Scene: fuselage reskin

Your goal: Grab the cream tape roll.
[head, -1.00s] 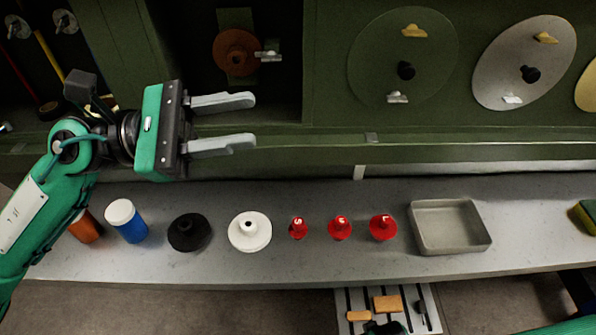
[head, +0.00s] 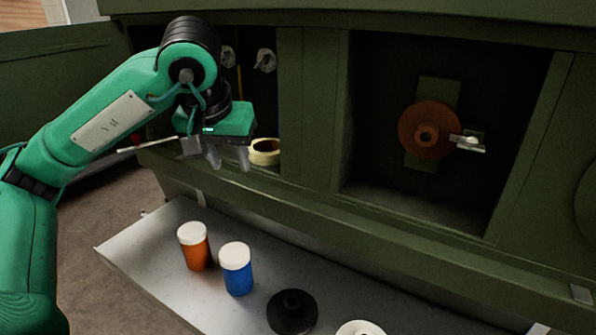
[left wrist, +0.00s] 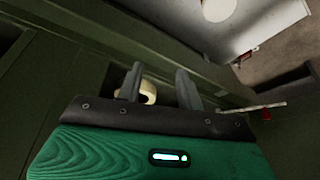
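The cream tape roll (head: 265,152) sits in the left opening of the green fuselage, just right of my left gripper in the head view. In the left wrist view the tape roll (left wrist: 148,91) shows partly behind and between the fingers. My left gripper (head: 229,160) points down at the edge of that opening. Its two fingers are apart, and in the left wrist view the gripper (left wrist: 160,85) is open with nothing held. Whether the fingers reach around the roll is not clear. My right gripper is not in view.
An orange jar (head: 195,248) and a blue jar (head: 236,270) with white lids stand on the grey shelf (head: 150,240) below. A black disc (head: 292,312) lies beside them. The green frame lip (head: 330,215) runs under the openings. A brown disc (head: 427,130) hangs in the right opening.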

